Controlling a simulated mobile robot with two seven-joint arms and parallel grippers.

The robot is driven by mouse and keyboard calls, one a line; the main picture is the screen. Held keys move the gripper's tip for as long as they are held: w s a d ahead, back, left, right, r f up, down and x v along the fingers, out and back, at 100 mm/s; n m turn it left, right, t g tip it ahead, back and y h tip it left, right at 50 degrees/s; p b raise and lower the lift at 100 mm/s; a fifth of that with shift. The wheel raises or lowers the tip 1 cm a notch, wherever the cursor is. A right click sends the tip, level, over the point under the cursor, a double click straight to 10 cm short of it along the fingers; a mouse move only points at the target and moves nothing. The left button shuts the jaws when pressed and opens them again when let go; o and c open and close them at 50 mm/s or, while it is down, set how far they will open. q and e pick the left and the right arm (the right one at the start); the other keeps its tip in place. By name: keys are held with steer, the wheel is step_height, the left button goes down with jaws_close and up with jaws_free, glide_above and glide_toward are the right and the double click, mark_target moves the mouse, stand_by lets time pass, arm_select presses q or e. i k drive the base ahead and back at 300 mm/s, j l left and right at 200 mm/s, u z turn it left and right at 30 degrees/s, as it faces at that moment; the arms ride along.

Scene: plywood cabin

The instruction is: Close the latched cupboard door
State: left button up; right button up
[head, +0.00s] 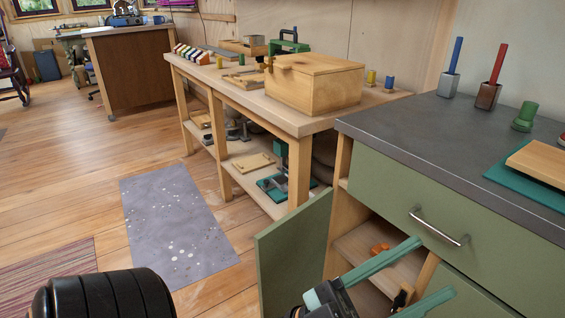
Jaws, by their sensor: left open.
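The green cupboard door (292,262) stands open at the lower middle, swung out to the left of the cupboard's opening. The cupboard (343,165) has a dark grey top and pale wood sides. Its open compartment shows a wooden shelf (358,240) with a small orange object (380,248) on it. A small dark and wooden piece (402,297) shows between my fingers; I cannot tell if it is the latch. My left gripper (432,268) is open, its two green fingers apart in front of the opening, right of the door. My right gripper is not in view.
A green drawer front with a metal handle (438,228) sits above the opening. A wooden workbench (290,118) carrying a wooden box (314,84) stands behind the door. A speckled grey mat (178,225) lies on the open floor to the left.

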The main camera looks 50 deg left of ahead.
mark_target(291, 253)
steer(key=k+j, duration=0.2)
steer(key=j, duration=0.15)
steer(key=k+j+z, duration=0.15)
steer(key=j, duration=0.2)
steer(key=k+j, duration=0.1)
steer(key=j, duration=0.2)
steer(key=j+z, duration=0.1)
steer(key=j, duration=0.2)
steer(key=k+j, duration=0.15)
steer(key=j, duration=0.15)
steer(key=i+j+z, duration=0.15)
steer(key=j, duration=0.3)
steer(key=j+z, duration=0.1)
steer(key=j, duration=0.35)
steer(key=i+j, duration=0.2)
steer(key=j, duration=0.2)
steer(key=i+j+z, duration=0.15)
steer(key=j, duration=0.2)
steer(key=k+j+z, duration=0.2)
steer(key=k+j, duration=0.65)
steer(key=i, duration=0.25)
steer(key=i+l, duration=0.2)
